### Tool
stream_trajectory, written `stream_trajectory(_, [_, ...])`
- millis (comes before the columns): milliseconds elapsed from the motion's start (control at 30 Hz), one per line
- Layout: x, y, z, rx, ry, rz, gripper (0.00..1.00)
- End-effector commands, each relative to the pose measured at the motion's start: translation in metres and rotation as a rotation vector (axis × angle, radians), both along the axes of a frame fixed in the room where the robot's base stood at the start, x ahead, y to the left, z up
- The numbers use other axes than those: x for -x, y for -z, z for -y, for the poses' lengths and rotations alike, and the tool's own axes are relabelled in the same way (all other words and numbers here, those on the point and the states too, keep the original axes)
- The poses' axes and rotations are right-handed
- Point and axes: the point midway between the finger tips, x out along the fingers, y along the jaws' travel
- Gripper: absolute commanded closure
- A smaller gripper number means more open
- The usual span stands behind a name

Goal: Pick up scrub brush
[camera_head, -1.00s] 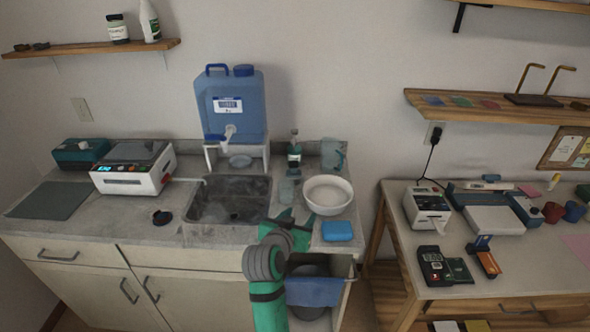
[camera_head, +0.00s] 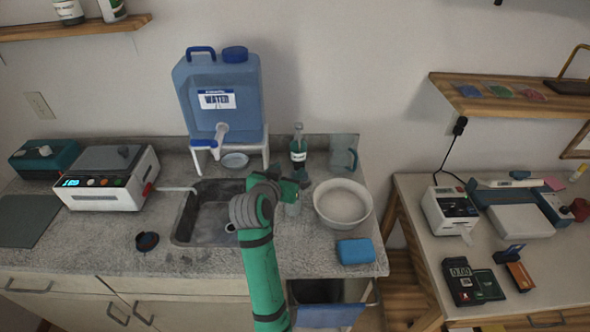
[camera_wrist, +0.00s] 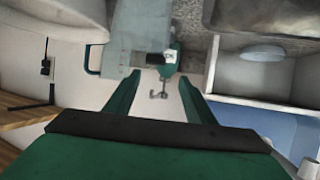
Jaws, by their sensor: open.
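No brush shape is clearly recognisable. A small dark round object (camera_head: 147,241) with a bluish edge lies on the counter left of the sink. It may be the scrub brush, but I cannot tell. My gripper (camera_head: 293,188) is right of the sink, by the green bottle (camera_head: 298,153) and the white bowl (camera_head: 343,204), partly hidden by my arm. In the wrist view my gripper (camera_wrist: 160,90) is open, with nothing visibly held. A clear pitcher (camera_wrist: 130,38) and a small dark green thing with a pale patch show beyond its fingers. The dark round object is not in the wrist view.
The sink (camera_head: 190,213) is left of my arm. A blue water container (camera_head: 215,97) stands on a white stand behind it. A blue sponge-like block (camera_head: 356,251) lies at the counter's front right. A white device (camera_head: 108,182) stands at left. Front-left counter is mostly clear.

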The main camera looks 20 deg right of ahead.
Motion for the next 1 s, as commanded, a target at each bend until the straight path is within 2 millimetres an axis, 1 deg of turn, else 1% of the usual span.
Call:
stream_trajectory(33, [-0.005,0.004,0.008,-0.001,0.006,-0.003,0.5])
stream_trajectory(100, [-0.013,0.008,0.016,-0.001,0.009,-0.002,0.5])
stream_trajectory(200, [-0.023,0.013,0.022,0.0,0.007,-0.001,0.5])
stream_trajectory(467, [-0.036,0.021,0.028,0.0,0.003,-0.002,0.5])
stream_trajectory(667, [-0.053,0.038,0.041,0.0,0.003,-0.002,0.5])
stream_trajectory(800, [-0.066,0.043,0.049,0.0,0.002,-0.001,0.5])
stream_trajectory(1000, [-0.069,0.045,0.052,0.0,0.001,-0.001,0.5])
